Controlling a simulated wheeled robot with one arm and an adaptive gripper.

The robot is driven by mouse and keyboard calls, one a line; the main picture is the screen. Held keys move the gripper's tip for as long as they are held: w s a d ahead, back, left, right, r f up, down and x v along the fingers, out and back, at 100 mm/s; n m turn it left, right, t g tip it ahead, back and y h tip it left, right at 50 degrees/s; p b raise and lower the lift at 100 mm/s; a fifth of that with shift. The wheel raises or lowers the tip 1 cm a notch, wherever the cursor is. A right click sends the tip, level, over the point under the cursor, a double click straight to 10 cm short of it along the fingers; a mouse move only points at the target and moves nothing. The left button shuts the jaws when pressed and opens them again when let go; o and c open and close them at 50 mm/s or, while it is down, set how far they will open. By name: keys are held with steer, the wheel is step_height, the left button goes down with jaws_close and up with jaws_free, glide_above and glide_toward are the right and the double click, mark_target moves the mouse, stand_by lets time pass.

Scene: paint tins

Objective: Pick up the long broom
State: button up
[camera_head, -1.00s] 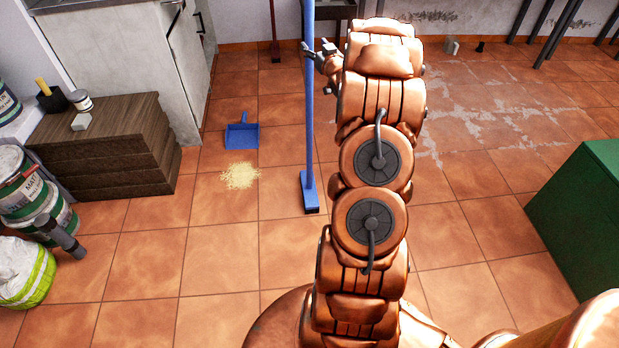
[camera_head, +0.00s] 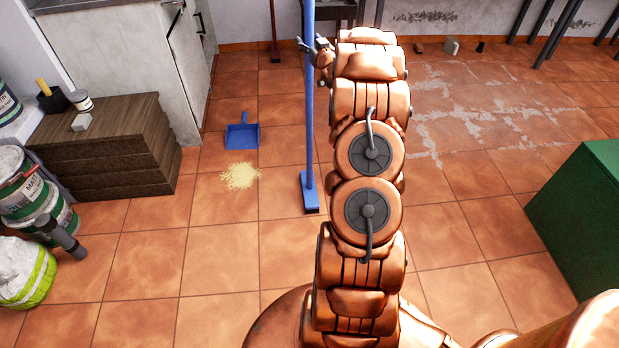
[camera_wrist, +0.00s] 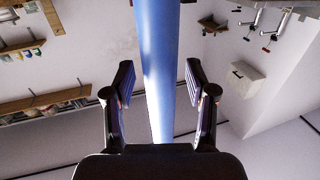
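The long broom (camera_head: 310,110) is blue and stands upright on the tiled floor, its head (camera_head: 310,197) down on the tiles. Its handle runs up out of the top of the head view. My gripper (camera_head: 317,46) is at the upper part of the handle, reaching in from the right. In the wrist view the blue handle (camera_wrist: 157,70) passes between the two spread fingers of my gripper (camera_wrist: 158,85). Gaps show on both sides of the handle, so the fingers are open around it and not closed on it.
A blue dustpan (camera_head: 242,135) and a pile of yellow crumbs (camera_head: 240,176) lie left of the broom. A wooden stack (camera_head: 105,150) and paint tins (camera_head: 35,200) stand at the left. A green box (camera_head: 580,210) is at the right. Floor around the broom is mostly clear.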

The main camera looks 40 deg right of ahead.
jaws_close()
steer(key=shift+r, duration=0.1)
stand_by(0.3)
